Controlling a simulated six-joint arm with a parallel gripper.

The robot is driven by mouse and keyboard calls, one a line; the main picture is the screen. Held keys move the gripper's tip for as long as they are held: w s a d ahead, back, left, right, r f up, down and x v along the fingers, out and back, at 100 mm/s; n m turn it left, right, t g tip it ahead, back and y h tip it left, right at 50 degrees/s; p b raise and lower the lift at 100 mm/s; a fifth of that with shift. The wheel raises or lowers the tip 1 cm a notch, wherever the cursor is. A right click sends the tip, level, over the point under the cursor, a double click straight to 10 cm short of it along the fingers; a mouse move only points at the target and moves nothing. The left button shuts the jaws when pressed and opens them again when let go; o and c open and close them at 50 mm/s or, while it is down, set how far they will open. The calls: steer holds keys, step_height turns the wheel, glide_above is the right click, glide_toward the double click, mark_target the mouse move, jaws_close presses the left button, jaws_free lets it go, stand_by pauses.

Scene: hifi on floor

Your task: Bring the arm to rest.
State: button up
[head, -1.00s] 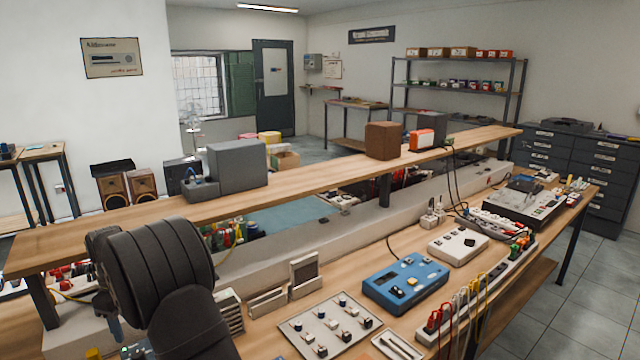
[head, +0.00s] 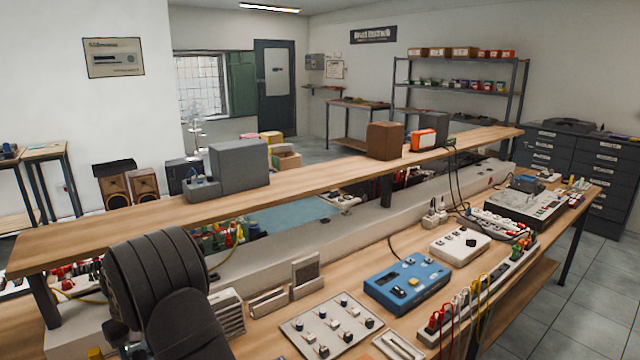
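My arm shows at the lower left of the head view as dark, ribbed, rounded links in front of the workbench (head: 345,262). The end of the arm and its gripper cannot be made out, so its fingers are not seen. The links hide part of the bench's left end and some of the items there. No object is seen held.
A raised wooden shelf (head: 320,180) runs above the bench, close behind my arm. On the bench are a blue device (head: 406,283), a white box (head: 459,246), a panel with knobs (head: 331,325) and a power strip with cables (head: 490,288). Tiled floor (head: 565,300) is free at right.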

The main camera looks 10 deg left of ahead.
steer(key=shift+m, duration=1.2)
step_height(320, 180, up, 10)
steer(key=shift+w+d+f, duration=0.15)
steer(key=shift+f, duration=0.05)
